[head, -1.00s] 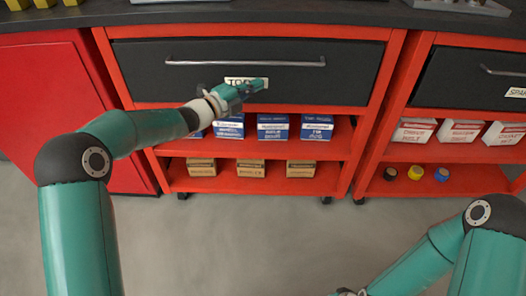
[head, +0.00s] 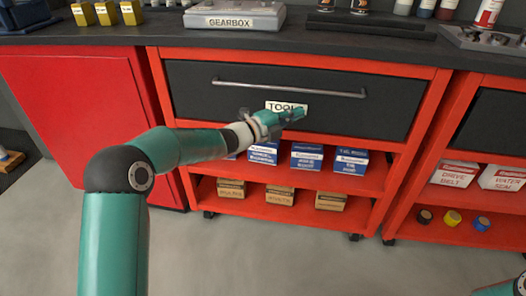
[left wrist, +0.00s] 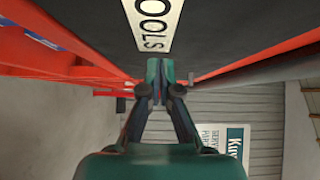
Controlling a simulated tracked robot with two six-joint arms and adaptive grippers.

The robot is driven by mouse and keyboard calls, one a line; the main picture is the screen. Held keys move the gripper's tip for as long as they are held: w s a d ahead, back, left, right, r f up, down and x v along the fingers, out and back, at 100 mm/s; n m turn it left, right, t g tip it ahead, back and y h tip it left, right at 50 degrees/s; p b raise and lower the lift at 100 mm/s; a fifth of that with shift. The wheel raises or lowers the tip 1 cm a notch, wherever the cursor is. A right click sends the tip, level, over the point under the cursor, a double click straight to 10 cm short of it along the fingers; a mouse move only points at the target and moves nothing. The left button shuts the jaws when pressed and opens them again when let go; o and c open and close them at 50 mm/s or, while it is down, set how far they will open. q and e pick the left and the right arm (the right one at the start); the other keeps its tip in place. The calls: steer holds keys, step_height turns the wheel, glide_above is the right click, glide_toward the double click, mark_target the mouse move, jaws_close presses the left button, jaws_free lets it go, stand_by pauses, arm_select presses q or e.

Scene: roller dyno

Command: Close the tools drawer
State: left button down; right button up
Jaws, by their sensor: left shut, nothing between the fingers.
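The tools drawer (head: 215,105) has a dark front with a long metal handle (head: 290,87) and a white TOOLS label (head: 283,104). Its front looks about flush with the red cabinet frame; any small gap is hard to tell. My left gripper (head: 296,115) is shut and empty, below the handle, over the lower part of the label. In the left wrist view, the shut fingertips (left wrist: 159,70) are near the drawer front (left wrist: 225,25), beside the label (left wrist: 155,25); I cannot tell whether they touch. My right gripper is out of view.
Open shelves below hold blue boxes (head: 306,157) and brown boxes (head: 331,200). A second cabinet with a dark drawer (head: 490,125) stands at the right. A red panel (head: 80,110) is at the left. The countertop (head: 150,28) carries a GEARBOX case (head: 235,15). The floor in front is clear.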

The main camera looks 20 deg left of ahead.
arm_select(q)
steer(key=s+d+v, duration=0.1)
steer(key=v, duration=1.1)
steer(key=s+d+f+n+g+y, duration=0.1)
steer(key=s+d+f+n+g, duration=0.2)
steer(key=f, duration=0.7)
steer(key=s+d+f+n+g+y, duration=0.1)
steer(key=s+d+f+n+y, duration=0.25)
steer(key=f, duration=0.75)
steer(key=s+d+f+n+g+h, duration=0.15)
steer(key=s+f+n, duration=0.35)
steer(key=f, duration=0.5)
steer(key=s+f+n+g+y, duration=0.2)
steer(key=s+f+n+g, duration=0.25)
steer(key=s+n, duration=0.5)
steer(key=s+f+n+g+y, duration=0.2)
steer(key=s+f+n+g, duration=0.3)
steer(key=s, duration=0.7)
step_height(320, 180, up, 34)
steer(key=n+t+p, duration=0.1)
steer(key=p, duration=3.4)
steer(key=shift+p, duration=0.4)
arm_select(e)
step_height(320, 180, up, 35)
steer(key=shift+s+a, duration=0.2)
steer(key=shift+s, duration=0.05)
